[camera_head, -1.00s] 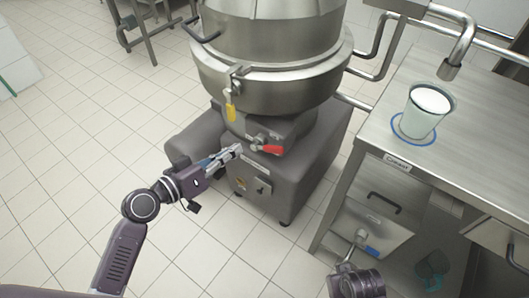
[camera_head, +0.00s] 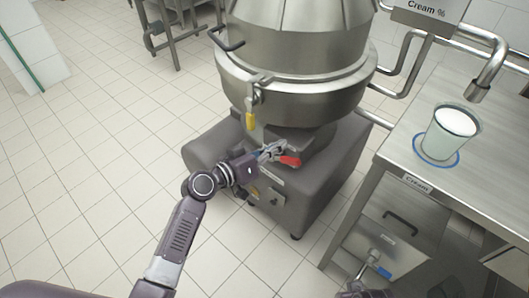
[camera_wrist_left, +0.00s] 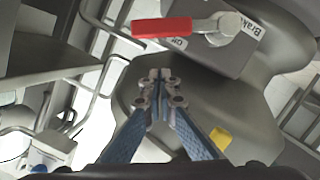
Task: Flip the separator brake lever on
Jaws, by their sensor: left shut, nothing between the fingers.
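The brake lever has a red handle (camera_head: 290,160) on the front of the steel separator (camera_head: 297,80). In the left wrist view the red handle (camera_wrist_left: 162,28) points left from a round metal pivot (camera_wrist_left: 222,28), beside a label reading "Brak" (camera_wrist_left: 252,25). A small label under the handle is partly hidden. My left gripper (camera_head: 284,147) is shut and empty, close to the lever. In the left wrist view its fingertips (camera_wrist_left: 159,75) meet just below the handle, with a visible gap in the picture. Only a dark part of my right arm shows at the bottom edge; its gripper is out of view.
A steel counter (camera_head: 490,190) on the right holds a glass of white liquid (camera_head: 450,134) on a blue ring. Pipes run behind. The tiled floor (camera_head: 90,160) at left is clear.

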